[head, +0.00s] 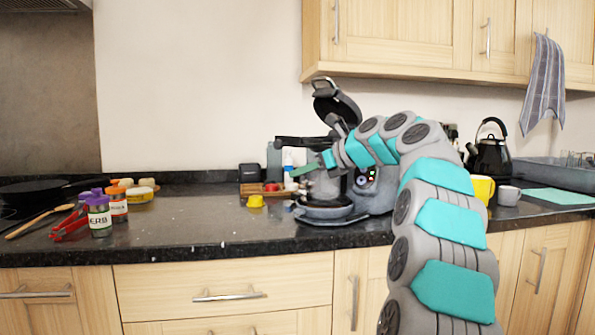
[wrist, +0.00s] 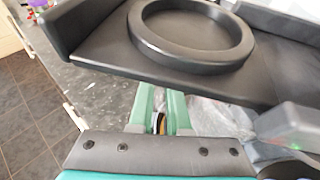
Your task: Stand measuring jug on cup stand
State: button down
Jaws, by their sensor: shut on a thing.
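The measuring jug (head: 325,186) is a clear, greyish vessel, roughly upright, at the front of the coffee machine. It is directly over the round dark cup stand (head: 325,211); I cannot tell whether its base touches the stand. My gripper (head: 304,170) is at the jug's upper part, with green fingers. In the wrist view my gripper (wrist: 161,122) is shut on the jug, whose clear wall (wrist: 207,112) shows just right of the fingers. The grip point is partly hidden.
The coffee machine (head: 374,192) has its black lid (head: 336,102) raised. A dark ring-shaped part (wrist: 192,62) fills the upper wrist view, close above the fingers.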

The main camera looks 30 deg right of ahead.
jog(key=shift+d, duration=0.1)
jog(key=c, duration=0.8)
grip_release()
jog(key=v, duration=0.7)
jog(key=shift+s+d, duration=0.15)
jog(key=shift+s, duration=0.2)
jog(key=shift+r, duration=0.15)
